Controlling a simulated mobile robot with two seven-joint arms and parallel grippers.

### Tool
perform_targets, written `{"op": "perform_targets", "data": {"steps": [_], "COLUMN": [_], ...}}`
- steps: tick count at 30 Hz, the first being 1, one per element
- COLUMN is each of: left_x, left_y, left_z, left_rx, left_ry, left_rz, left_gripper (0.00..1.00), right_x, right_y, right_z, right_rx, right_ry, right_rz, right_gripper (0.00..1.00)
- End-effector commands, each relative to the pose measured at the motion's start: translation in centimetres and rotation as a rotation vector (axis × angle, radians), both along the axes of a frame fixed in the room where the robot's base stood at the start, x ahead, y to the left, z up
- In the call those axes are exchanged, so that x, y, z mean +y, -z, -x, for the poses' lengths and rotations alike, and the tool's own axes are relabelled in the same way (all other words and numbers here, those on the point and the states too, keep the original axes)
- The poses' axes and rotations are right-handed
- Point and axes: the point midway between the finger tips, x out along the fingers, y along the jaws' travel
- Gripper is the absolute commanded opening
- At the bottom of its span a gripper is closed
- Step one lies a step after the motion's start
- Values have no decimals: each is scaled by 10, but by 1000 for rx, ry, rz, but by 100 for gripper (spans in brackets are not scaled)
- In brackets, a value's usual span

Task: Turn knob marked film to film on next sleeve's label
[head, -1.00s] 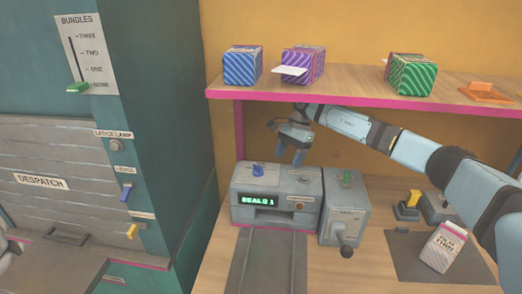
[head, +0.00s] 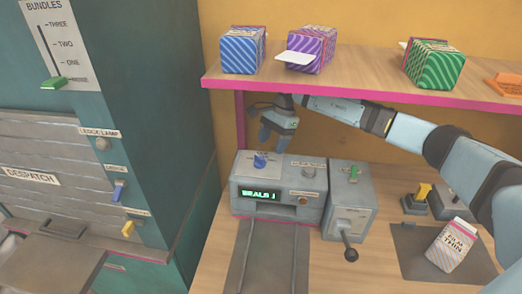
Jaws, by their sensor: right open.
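A grey machine (head: 232,183) stands on the bench with a lit display reading "SEALS 1". A blue knob (head: 261,159) sits on its top left; the small labels there are too small to read. A grey box (head: 346,208) beside it carries a green knob (head: 353,172) and a front lever. I cannot tell which knob is marked film. A sleeve (head: 451,246) with a label reading "FILM THIN" stands tilted on a dark mat at right. My right gripper (head: 272,146) is open and empty, pointing down just above and behind the blue knob. My left gripper is out of view.
A shelf (head: 350,86) with blue, purple and green striped boxes overhangs my right arm. A yellow-handled device (head: 423,192) stands behind the mat. The teal despatch cabinet (head: 150,120) closes off the left. A dark track (head: 265,262) runs forward from the machine.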

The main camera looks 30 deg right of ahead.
Motion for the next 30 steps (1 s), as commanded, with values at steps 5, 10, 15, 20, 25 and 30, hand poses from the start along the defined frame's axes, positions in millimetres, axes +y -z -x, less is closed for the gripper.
{"op": "perform_targets", "data": {"steps": [5,10,15,20,25,30], "left_x": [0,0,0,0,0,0], "left_y": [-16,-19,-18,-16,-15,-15], "left_z": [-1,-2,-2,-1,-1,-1], "left_rx": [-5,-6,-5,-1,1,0], "left_ry": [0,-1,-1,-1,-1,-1], "left_rz": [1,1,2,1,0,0], "left_gripper": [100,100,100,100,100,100], "right_x": [35,42,44,44,44,44], "right_y": [-2,20,27,28,28,28], "right_z": [9,10,11,11,11,11], "right_rx": [2,3,1,0,0,0], "right_ry": [-4,1,1,1,1,1], "right_rz": [-1,1,-1,0,0,0], "right_gripper": [64,64,64,64,43,14]}}
